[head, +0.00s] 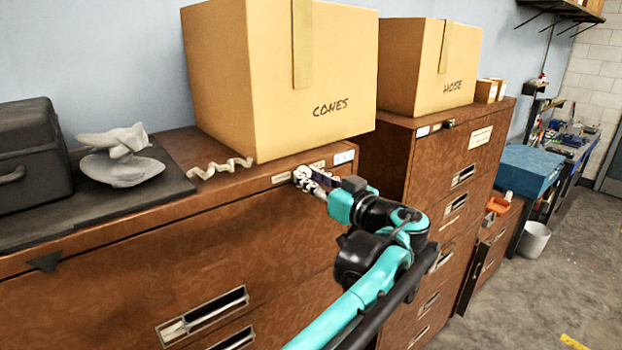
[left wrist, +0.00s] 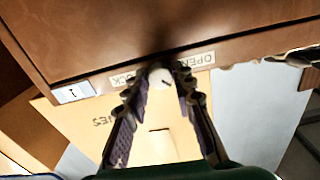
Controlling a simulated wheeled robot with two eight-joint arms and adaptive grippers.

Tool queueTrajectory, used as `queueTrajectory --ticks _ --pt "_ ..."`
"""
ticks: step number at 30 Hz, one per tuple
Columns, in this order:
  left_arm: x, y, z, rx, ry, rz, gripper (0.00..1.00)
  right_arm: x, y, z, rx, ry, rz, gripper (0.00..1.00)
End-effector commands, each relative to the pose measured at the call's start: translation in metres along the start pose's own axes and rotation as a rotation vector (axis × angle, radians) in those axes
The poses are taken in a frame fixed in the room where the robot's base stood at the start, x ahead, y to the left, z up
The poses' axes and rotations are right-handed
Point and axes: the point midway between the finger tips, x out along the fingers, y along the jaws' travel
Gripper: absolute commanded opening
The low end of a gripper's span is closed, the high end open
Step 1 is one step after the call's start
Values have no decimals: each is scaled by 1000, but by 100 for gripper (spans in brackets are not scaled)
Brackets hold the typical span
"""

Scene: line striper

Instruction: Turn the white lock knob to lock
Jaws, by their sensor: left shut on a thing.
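The white lock knob (left wrist: 160,77) is on the top rail of the brown cabinet (head: 200,262), below the box marked CONES. A dark mark shows on its face. In the left wrist view it sits between the LOCK label (left wrist: 122,79) and the OPEN label (left wrist: 195,60). My left gripper (left wrist: 161,73) is shut on the knob, with one fingertip on each side of it. In the head view my left gripper (head: 309,180) is at the cabinet's front and hides most of the knob. My right gripper is not in view.
The box marked CONES (head: 318,80) stands on the cabinet just above my gripper. A second cabinet (head: 440,170) with a box marked HOSE (head: 430,70) stands to the right. A black case (head: 30,155) and a grey object (head: 122,170) are at left. Floor at right is open.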

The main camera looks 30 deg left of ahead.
Motion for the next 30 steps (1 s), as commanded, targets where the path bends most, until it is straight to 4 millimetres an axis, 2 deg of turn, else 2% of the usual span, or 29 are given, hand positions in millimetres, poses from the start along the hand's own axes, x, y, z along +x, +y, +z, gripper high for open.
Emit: queueTrajectory --ticks 8,30 --pt "0 0 0 177 1 0 0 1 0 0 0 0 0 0" --pt "0 -1 -1 877 1 0 0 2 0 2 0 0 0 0"
